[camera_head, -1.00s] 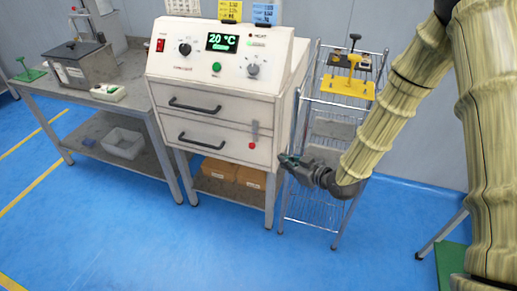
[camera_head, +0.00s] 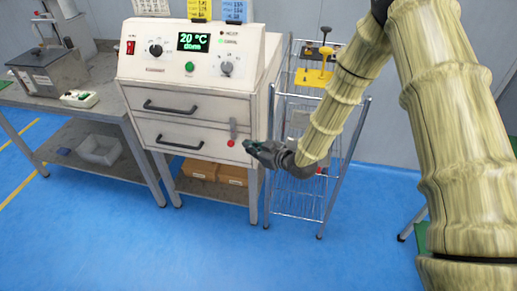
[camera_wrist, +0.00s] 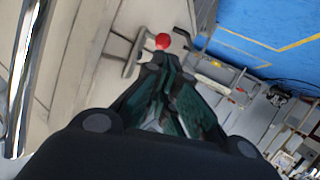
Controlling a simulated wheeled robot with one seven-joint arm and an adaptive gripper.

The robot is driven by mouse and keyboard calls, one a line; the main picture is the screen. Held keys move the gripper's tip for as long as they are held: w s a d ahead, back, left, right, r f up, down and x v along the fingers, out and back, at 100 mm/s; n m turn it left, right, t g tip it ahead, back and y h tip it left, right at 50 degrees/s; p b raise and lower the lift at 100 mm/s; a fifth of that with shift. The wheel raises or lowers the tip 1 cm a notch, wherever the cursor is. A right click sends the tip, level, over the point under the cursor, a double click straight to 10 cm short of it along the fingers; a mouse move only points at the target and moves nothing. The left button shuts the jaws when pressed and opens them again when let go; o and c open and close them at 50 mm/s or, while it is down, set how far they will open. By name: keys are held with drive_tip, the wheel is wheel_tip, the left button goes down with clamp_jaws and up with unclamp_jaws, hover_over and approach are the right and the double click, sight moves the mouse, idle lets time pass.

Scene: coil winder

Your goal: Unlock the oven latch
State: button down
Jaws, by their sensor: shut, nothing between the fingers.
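The oven (camera_head: 195,75) is a white cabinet with a display reading 20 °C and two drawers with dark handles. Its latch (camera_head: 233,128) is a grey upright bar at the right of the drawer fronts, with a red knob (camera_head: 231,143) at or just below its lower end. In the wrist view the red knob (camera_wrist: 162,41) shows just beyond the fingertips, beside a grey latch bar (camera_wrist: 135,52). My gripper (camera_head: 248,146) is shut and empty, just right of the red knob in the head view. In the wrist view my gripper (camera_wrist: 158,66) points at the knob; I cannot tell whether they touch.
A wire rack (camera_head: 300,185) stands right of the oven, close to my arm, with a yellow fixture (camera_head: 313,77) on top. A grey bench (camera_head: 75,115) with a metal box (camera_head: 48,72) stands at the left. The blue floor in front is clear.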

sight(230, 141)
drive_tip(key=p+x, duration=0.1)
drive_tip(key=x, duration=0.6)
drive_tip(key=shift+w, duration=0.2)
drive_tip(key=shift+a+f+b, duration=0.25)
drive_tip(key=shift+f+b, duration=0.1)
drive_tip(key=shift+b, duration=0.1)
drive_tip(key=shift+d, duration=0.1)
